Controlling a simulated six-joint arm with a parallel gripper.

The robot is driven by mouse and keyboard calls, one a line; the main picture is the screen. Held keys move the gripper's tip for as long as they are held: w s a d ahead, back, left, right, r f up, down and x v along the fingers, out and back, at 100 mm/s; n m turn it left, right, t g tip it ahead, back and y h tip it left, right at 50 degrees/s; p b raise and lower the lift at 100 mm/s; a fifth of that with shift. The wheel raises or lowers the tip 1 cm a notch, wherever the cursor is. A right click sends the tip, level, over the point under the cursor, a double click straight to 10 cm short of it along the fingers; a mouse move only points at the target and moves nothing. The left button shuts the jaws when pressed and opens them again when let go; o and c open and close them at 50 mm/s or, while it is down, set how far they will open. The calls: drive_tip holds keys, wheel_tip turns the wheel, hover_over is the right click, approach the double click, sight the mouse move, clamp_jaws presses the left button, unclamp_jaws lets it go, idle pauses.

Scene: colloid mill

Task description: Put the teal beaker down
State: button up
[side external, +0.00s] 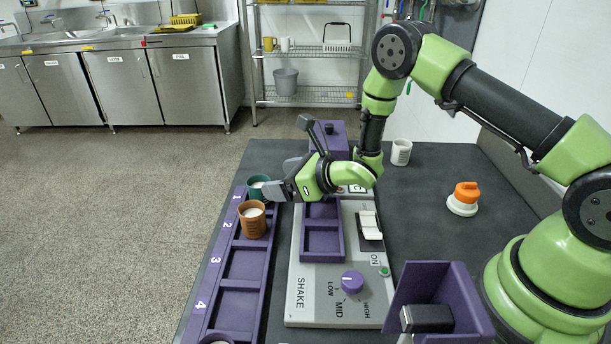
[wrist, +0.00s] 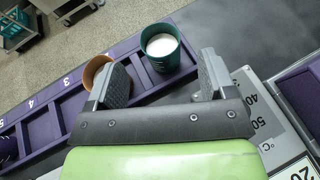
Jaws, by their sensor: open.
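The teal beaker (side external: 258,186), with white contents, stands upright at slot 1, the far end of the long purple numbered rack (side external: 210,285). It also shows in the wrist view (wrist: 160,62), just beyond and between the fingertips. My gripper (side external: 272,189) is open beside the beaker, with its jaws pointing at it. In the wrist view the two dark fingers (wrist: 163,72) are spread apart with nothing clamped between them. A brown-orange beaker (side external: 253,222) with white contents stands in slot 2, close to the left finger in the wrist view (wrist: 94,70).
The grey shaker (side external: 312,275) with a purple two-pocket holder (side external: 322,241) and purple dial (side external: 352,281) is right of the rack. Slot 3 (side external: 245,264) is empty.

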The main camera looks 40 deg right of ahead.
drive_tip(key=shift+v, duration=2.75)
drive_tip(key=shift+w+d+r+m, duration=0.1)
drive_tip(key=shift+r+m, duration=0.2)
drive_tip(key=shift+r, duration=0.05)
drive_tip(key=s+d+r+m+g+h, duration=0.1)
drive_tip(key=s+d+r+m+h, duration=0.15)
drive_tip(key=r+m, duration=0.7)
drive_tip(key=s+d+r+m+g+h, duration=0.1)
drive_tip(key=r+m+h, duration=0.2)
drive_tip(key=r+m, duration=0.65)
drive_tip(key=s+a+r+m+g+y, duration=0.1)
drive_tip(key=s+a+m, duration=0.1)
drive_tip(key=s+m, duration=0.8)
drive_tip(key=s+a+r+m+g+y, duration=0.1)
drive_tip(key=s+a+r+m+g, duration=0.1)
drive_tip(key=s+m, duration=0.8)
drive_tip(key=m, duration=0.4)
drive_tip(key=shift+s+a+r+m, duration=0.15)
drive_tip(key=shift+s+a+m, duration=0.15)
drive_tip(key=shift+a+m, duration=0.1)
drive_tip(key=shift+d+y, duration=0.1)
drive_tip(key=shift+y, duration=0.15)
